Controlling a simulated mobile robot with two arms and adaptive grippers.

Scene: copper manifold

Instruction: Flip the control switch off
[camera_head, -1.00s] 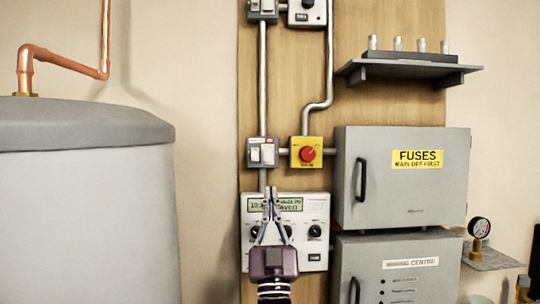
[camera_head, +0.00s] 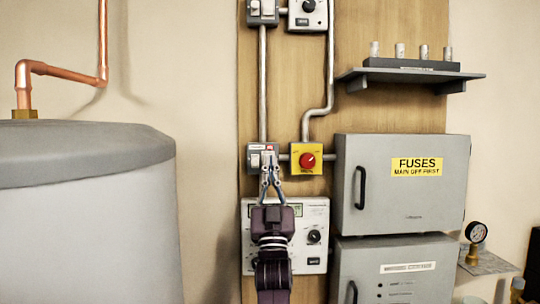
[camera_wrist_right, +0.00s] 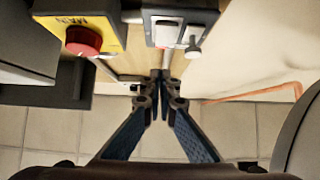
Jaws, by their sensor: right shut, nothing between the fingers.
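A small grey switch box (camera_head: 254,157) with white rockers is mounted on the wooden board, left of the yellow box with the red knob. It also shows at the top of the right wrist view (camera_wrist_right: 181,10), with two rockers side by side; the right-hand one (camera_wrist_right: 194,47) sticks out more. I cannot read its labels. My right gripper (camera_head: 268,162) is shut and empty, pointing up, with its fingertips over the lower right of the box in the head view. In the right wrist view its tips (camera_wrist_right: 160,75) appear just below the rockers; contact is unclear. My left gripper is not in view.
The yellow box with the red knob (camera_head: 307,160) is close beside the switch box. A white control panel (camera_head: 315,255) is behind my arm. A grey fuse cabinet (camera_head: 400,205) stands right, and a large grey tank (camera_head: 85,220) left. Metal conduit (camera_head: 263,90) runs above.

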